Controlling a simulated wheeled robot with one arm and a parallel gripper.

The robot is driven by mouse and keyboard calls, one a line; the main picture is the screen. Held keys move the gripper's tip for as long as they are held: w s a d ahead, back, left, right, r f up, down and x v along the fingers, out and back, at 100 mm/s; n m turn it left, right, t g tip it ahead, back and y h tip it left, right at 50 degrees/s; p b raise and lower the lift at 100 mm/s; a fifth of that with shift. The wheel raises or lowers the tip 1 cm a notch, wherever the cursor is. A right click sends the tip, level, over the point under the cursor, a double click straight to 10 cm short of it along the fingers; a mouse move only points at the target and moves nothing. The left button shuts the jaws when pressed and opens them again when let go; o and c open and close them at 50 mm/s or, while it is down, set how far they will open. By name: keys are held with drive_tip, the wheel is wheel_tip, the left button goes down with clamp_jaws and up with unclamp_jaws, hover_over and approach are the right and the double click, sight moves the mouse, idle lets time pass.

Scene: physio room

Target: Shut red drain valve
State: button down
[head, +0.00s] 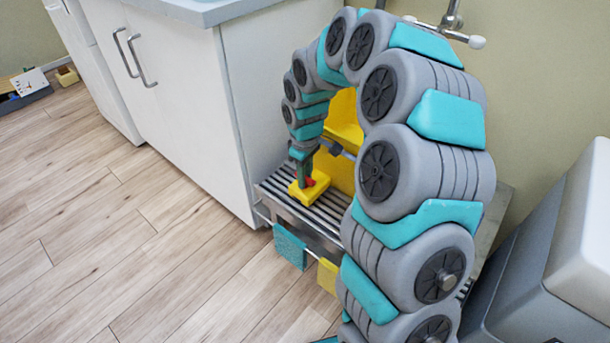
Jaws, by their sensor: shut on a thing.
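The red drain valve (310,182) shows as a small red piece at the lower end of my arm, just above a yellow block-like part (312,193). My gripper (306,180) points down from the arm and is shut on the red valve, with its dark fingers covering much of it. The valve's exact angle is too small to tell. A yellow bucket-like body (343,120) stands behind, partly hidden by my arm.
A slatted metal rack (278,195) lies under the yellow parts, with a teal cloth (290,246) and a yellow cloth (327,275) on its front rail. A white cabinet (190,120) stands close at left. Grey-white equipment (560,250) is at right. The wooden floor (120,240) is clear at left.

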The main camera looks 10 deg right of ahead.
drive_tip(key=shift+n, duration=0.4)
drive_tip(key=c, duration=0.7)
unclamp_jaws()
wheel_tip(320, 180, up, 7)
drive_tip(key=shift+r, duration=0.4)
